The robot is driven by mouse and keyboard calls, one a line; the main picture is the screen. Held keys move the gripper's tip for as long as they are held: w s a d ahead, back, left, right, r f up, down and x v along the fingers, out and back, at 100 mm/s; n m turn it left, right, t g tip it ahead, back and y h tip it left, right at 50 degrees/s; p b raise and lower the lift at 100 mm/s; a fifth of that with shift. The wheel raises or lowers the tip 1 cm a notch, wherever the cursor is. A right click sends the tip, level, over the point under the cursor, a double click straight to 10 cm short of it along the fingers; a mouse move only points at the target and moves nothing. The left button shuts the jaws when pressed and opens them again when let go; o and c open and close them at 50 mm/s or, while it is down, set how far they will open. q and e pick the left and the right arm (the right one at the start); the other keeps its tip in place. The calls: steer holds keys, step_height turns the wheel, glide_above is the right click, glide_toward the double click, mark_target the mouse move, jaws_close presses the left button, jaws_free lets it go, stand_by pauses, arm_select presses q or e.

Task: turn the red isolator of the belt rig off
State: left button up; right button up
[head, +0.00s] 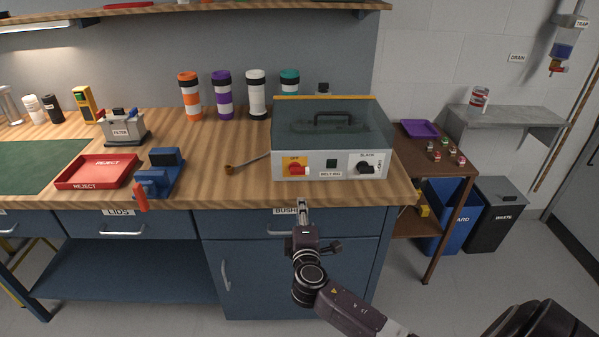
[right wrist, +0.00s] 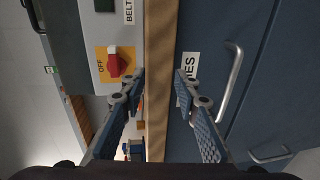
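The red isolator (head: 295,169) is a knob on a yellow plate marked OFF, at the left of the belt rig's (head: 315,162) grey front panel. Its pale end points right in the head view, and the OFF word is above it. It also shows in the right wrist view (right wrist: 118,65), where the picture is turned sideways. My right gripper (head: 303,203) is in front of the bench edge, just below the isolator and apart from it. In the right wrist view its fingers (right wrist: 160,80) are spread with nothing between them. My left gripper is not in view.
The rig has a clear cover with a handle (head: 345,118) and a black knob (head: 365,168) at the right of its panel. A small ladle-like tool (head: 245,162) lies left of the rig. A blue device (head: 160,173) and red reject tray (head: 97,172) stand further left.

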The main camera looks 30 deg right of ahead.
steer(key=t+h, duration=0.1)
glide_toward(300, 174)
steer(key=x, duration=0.2)
steer(key=p+x, duration=0.1)
steer(key=x, duration=0.4)
steer(key=shift+w+d+r, duration=0.15)
steer(key=shift+w+d, duration=0.05)
steer(key=shift+w, duration=0.15)
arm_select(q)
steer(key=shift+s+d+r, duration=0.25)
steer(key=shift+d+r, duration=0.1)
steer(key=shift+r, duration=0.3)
arm_select(e)
steer(key=shift+w+d, duration=0.4)
steer(key=shift+w, duration=0.2)
steer(key=shift+c, duration=0.3)
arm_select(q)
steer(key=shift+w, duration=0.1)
arm_select(e)
jaws_close()
